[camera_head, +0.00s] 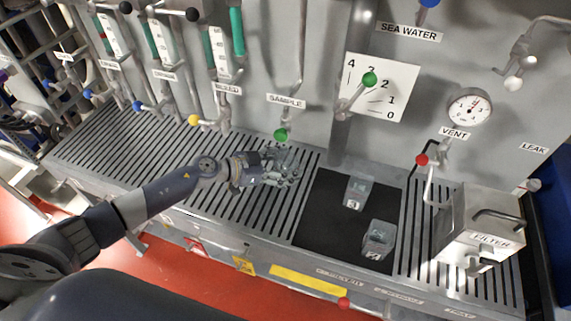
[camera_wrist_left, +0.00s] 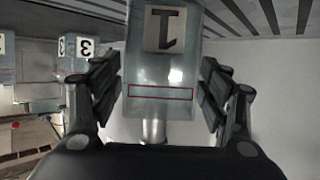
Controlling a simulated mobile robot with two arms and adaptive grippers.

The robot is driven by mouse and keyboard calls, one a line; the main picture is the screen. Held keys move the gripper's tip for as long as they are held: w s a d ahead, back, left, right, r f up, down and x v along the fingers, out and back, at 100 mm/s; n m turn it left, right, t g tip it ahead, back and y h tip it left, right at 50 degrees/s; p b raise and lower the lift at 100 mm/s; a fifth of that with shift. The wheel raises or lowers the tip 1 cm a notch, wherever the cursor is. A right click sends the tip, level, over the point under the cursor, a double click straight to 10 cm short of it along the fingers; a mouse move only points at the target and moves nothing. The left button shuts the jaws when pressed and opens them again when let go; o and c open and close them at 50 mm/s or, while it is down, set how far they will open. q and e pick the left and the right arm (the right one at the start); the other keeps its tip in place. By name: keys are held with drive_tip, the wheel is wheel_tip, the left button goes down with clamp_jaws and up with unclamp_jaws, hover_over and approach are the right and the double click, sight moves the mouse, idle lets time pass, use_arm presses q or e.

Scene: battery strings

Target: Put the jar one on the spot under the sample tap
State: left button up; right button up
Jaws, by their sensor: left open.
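Jar one (camera_wrist_left: 160,75), a clear jar with a label "1" and a red outlined band, stands between the fingers of my left gripper (camera_wrist_left: 158,92) in the left wrist view. The fingers are open, one on each side; I cannot tell whether either touches it. In the head view my left gripper (camera_head: 281,176) is at the slatted bench just below the sample tap (camera_head: 281,134), which has a green knob. Jar one (camera_head: 286,157) shows there only partly behind the fingers, at the grating under the tap. The spot itself is hidden. My right gripper is not in view.
Two other jars (camera_head: 359,191) (camera_head: 379,238) stand on a black mat (camera_head: 325,215) to the right. A filter box (camera_head: 482,225) is farther right. Pipes and taps line the wall behind. The slatted bench (camera_head: 120,150) is clear on the left.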

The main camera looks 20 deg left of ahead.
use_arm(q)
drive_tip(key=shift+r, duration=0.2)
drive_tip(key=b+v, duration=0.1)
drive_tip(key=v, duration=1.1)
drive_tip(key=shift+b, duration=0.35)
